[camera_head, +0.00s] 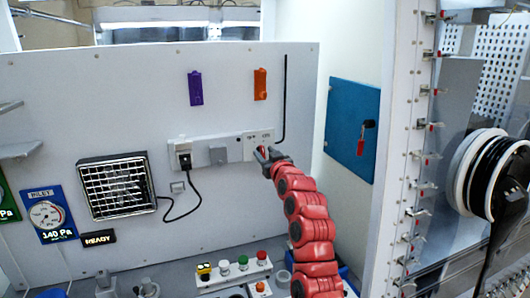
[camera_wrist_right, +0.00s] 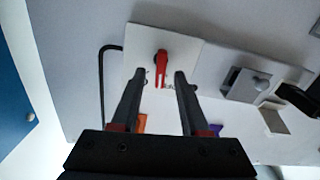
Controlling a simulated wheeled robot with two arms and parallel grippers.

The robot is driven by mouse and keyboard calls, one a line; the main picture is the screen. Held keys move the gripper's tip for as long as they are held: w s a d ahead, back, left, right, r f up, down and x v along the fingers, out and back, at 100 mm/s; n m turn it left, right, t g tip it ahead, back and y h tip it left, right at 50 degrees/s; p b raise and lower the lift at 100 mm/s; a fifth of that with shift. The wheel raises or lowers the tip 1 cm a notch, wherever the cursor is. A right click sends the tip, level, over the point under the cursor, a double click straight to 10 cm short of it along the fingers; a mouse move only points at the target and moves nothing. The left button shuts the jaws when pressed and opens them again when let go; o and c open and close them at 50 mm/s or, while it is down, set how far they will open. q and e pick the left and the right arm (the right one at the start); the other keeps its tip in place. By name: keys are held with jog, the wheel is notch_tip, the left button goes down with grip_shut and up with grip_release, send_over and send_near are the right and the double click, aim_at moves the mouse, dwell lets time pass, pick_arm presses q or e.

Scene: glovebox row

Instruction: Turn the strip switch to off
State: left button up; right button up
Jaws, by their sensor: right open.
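The strip (camera_head: 228,148) is a long pale box with sockets on the white back panel. At its right end, the strip switch shows in the right wrist view as a red lever (camera_wrist_right: 161,66) on a square white plate (camera_wrist_right: 185,50). The lever points along the fingers in that view. In the head view the switch is mostly hidden by my right gripper (camera_head: 267,153). In the wrist view my right gripper (camera_wrist_right: 160,75) is open, its dark fingertips on either side of the lever with gaps visible; contact cannot be told. My left gripper is not in view.
A black plug (camera_head: 184,158) with a hanging cable sits at the strip's left end. Purple (camera_head: 195,88) and orange (camera_head: 260,84) tags are above. A blue panel (camera_head: 352,130) with a red handle is to the right. Knobs and buttons (camera_head: 225,268) stand below.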

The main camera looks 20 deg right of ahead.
grip_shut()
dwell(0.4)
jog(key=shift+m+b, duration=0.3)
jog(key=shift+m, duration=0.4)
grip_release()
